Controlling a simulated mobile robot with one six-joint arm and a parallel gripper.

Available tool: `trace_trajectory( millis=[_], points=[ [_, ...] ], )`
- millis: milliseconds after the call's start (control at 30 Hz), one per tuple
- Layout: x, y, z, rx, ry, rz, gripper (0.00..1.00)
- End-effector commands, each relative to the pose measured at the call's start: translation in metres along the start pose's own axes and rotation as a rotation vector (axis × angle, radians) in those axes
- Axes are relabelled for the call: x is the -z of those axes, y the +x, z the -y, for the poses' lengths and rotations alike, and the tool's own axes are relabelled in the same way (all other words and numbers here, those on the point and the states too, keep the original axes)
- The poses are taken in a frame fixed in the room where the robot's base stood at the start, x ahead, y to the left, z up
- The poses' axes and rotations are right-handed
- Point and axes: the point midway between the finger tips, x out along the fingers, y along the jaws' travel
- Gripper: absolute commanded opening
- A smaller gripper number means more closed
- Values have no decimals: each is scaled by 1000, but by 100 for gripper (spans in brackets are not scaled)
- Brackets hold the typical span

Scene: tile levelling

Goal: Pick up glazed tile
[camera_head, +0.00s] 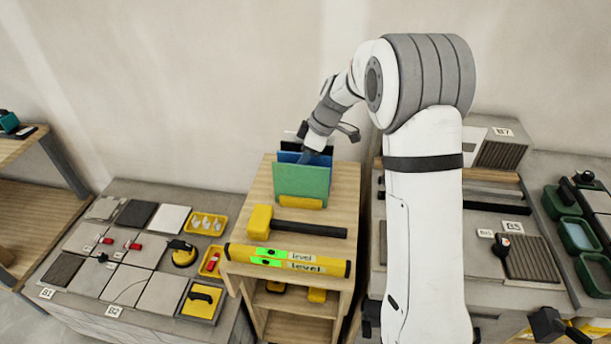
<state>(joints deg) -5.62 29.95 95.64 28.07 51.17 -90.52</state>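Several thin tiles stand upright one behind another on top of the small wooden cart (262,200). The front one is a green tile (302,182), with a blue tile (289,156) behind it. A dark and a pale edge show farther back. Which one is the glazed tile I cannot tell for certain. A yellow piece (300,203) shows at the foot of the green tile. My gripper (314,157) points down at the top edges of the tiles, just behind the green one. Its fingertips are partly hidden, so its opening and any contact are unclear.
A yellow-headed mallet (262,220) and a yellow level (288,260) lie in front of the tiles. A low bench with tiles and tools (135,252) stands left. A grey worktop (515,210) with green bins (577,236) stands right. A wall is close behind.

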Motion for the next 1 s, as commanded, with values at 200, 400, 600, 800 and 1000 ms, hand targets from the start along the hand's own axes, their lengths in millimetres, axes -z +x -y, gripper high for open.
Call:
trace_trajectory(
  millis=[200, 400, 600, 800, 1000],
  points=[
    [0, 2, 0, 0, 0, 0, 33],
    [0, 2, 0, 0, -1, 0, 33],
    [0, 2, 0, 0, -1, 0, 33],
    [0, 2, 0, 0, -1, 0, 16],
    [0, 2, 0, 1, -1, 0, 0]
  ],
)
